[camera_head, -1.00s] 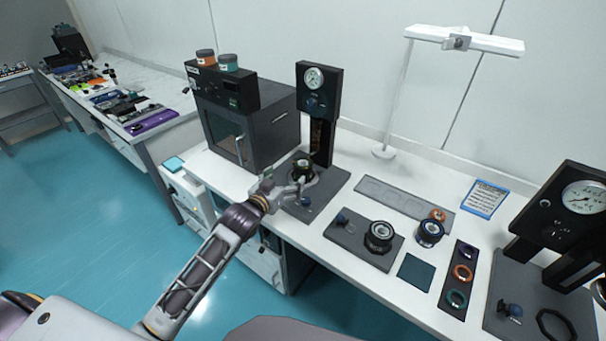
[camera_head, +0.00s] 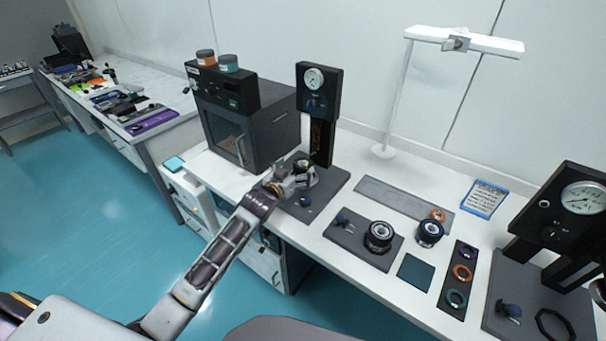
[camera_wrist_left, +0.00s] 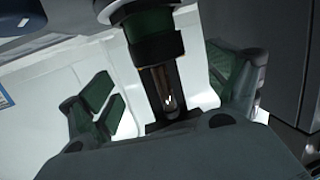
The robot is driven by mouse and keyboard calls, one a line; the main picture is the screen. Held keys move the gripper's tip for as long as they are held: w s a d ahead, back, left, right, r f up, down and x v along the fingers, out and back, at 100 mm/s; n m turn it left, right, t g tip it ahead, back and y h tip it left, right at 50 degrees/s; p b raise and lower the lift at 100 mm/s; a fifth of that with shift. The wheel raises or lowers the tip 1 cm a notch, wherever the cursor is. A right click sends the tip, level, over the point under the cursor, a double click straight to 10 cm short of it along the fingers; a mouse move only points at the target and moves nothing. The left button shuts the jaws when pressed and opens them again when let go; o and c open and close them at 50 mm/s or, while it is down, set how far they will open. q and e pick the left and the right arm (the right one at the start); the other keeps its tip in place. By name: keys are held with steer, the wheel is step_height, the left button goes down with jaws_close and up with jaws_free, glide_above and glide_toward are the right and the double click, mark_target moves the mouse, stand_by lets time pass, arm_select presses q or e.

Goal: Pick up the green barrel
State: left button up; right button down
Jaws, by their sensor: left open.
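A dark cylinder with a green band (camera_wrist_left: 142,22), which looks like the green barrel, shows at the top of the left wrist view, between and beyond my fingers. In the head view, a dark round piece with a pale rim (camera_head: 302,164) at the left press is probably the same thing; its green does not show there. My left gripper (camera_head: 296,177) is at this piece, its fingers partly covering it. In the left wrist view my left gripper (camera_wrist_left: 168,88) is open, with fingers wide apart on both sides and nothing clamped. My right gripper is not in view.
The left press (camera_head: 321,110) rises right behind the gripper. A dark oven (camera_head: 270,125) stands close on the left. A grey plate (camera_head: 343,238) with a lens-like ring, a blue ring piece (camera_head: 430,233) and a strip of coloured rings (camera_head: 459,290) lie to the right.

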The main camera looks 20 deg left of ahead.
arm_select(q)
steer(key=shift+w+d+f, duration=0.1)
steer(key=shift+w, duration=0.55)
